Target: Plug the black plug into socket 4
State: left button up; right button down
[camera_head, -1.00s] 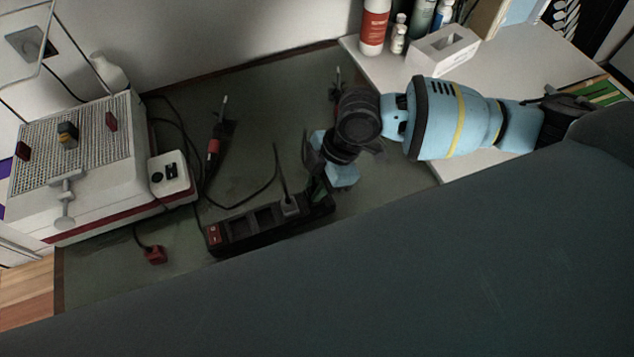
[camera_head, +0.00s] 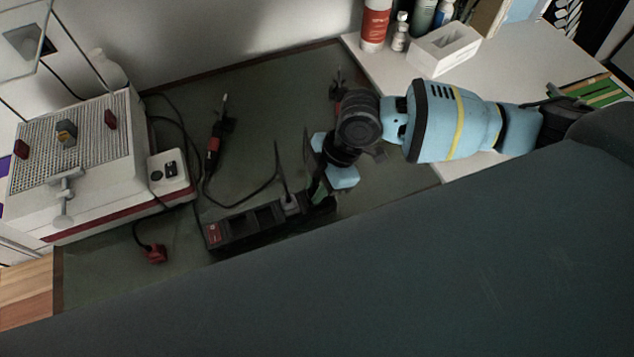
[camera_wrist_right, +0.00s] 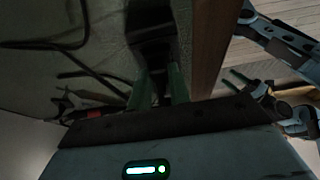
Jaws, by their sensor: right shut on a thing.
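The black power strip (camera_head: 240,240) lies on the green mat, with a red switch at its left end and a grey plug (camera_head: 291,204) seated in one of its sockets. My right gripper (camera_head: 319,190) points down at the strip's right end. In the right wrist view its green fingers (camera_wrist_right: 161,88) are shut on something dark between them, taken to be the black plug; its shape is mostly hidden. A dark block, likely the strip (camera_wrist_right: 150,22), lies just beyond the fingertips. I cannot tell whether the plug touches a socket. My left gripper is not seen.
A soldering iron (camera_head: 214,145) with its cable lies behind the strip. A red plug (camera_head: 155,254) lies near the white perforated unit (camera_head: 110,175) at left. A white box (camera_head: 443,52) and bottles stand at the back right. The mat's middle is fairly clear.

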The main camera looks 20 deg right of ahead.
jog(key=c, duration=1.2)
grip_release()
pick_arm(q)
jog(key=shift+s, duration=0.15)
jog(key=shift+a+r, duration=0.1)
pick_arm(e)
jog(key=v, duration=0.7)
jog(key=shift+r, duration=0.4)
jog(key=shift+d, duration=0.15)
